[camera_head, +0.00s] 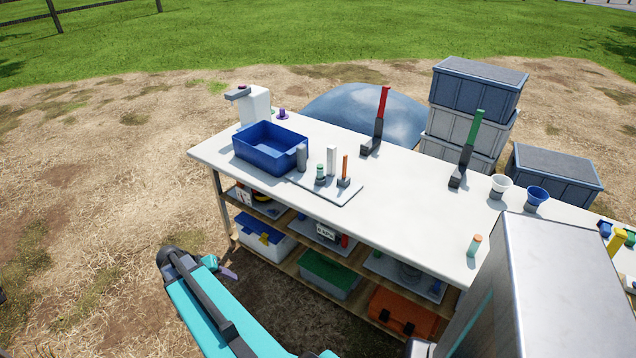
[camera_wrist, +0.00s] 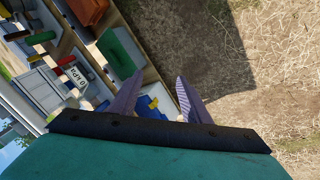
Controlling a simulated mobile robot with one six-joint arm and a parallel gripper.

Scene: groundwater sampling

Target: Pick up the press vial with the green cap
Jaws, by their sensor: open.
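A small vial with a green cap (camera_head: 320,172) stands on a grey board on the white worktable, right of the blue bin; I cannot tell for sure that it is the press vial. Another small cylinder, green with an orange top (camera_head: 474,245), stands alone near the table's front edge. My gripper (camera_wrist: 158,95) is open and empty, its two purple fingers apart. In the head view my gripper (camera_head: 228,273) is in front of the table's left end, lower than the tabletop and well away from the green-capped vial. The wrist view shows shelves and ground, not that vial.
The blue bin (camera_head: 262,158) stands left of the grey board (camera_head: 345,193). A red-handled tool (camera_head: 382,105) and a green-handled tool (camera_head: 473,135) stand upright behind. Lower shelves hold a green box (camera_head: 328,275) and an orange case (camera_head: 400,310). The middle tabletop is clear.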

